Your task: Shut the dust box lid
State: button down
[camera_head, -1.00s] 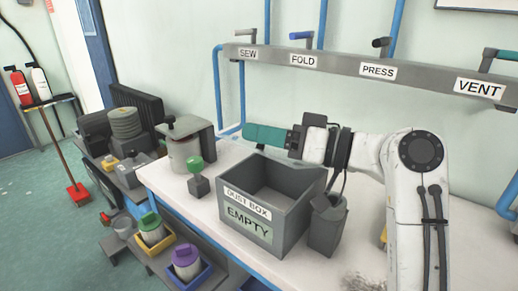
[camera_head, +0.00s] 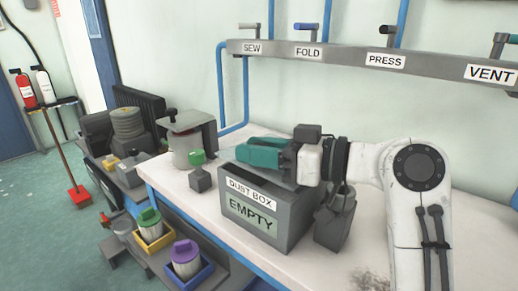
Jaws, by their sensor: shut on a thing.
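The grey dust box (camera_head: 292,222) stands on the white bench, with a DUST BOX label and a green EMPTY label on its front. A grey surface that looks like its lid (camera_head: 258,178) lies across the top, flat or nearly so; its far part is hidden by my gripper. My gripper (camera_head: 262,154), with teal fingers, reaches in from the right just above the box. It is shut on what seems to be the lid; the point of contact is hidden.
A small green-topped block (camera_head: 199,172) and a lidded canister (camera_head: 186,147) stand left of the box. A grey container (camera_head: 335,222) stands close on its right. A rail (camera_head: 430,65) with labelled levers runs behind. Green-topped (camera_head: 150,226) and purple-topped (camera_head: 186,258) jars sit lower left.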

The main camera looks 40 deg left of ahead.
jog(key=shift+w+d, duration=0.1)
jog(key=c, duration=0.9)
grip_release()
jog(key=shift+o, duration=0.2)
jog(key=shift+p+v, duration=0.3)
jog(key=shift+v, duration=3.45)
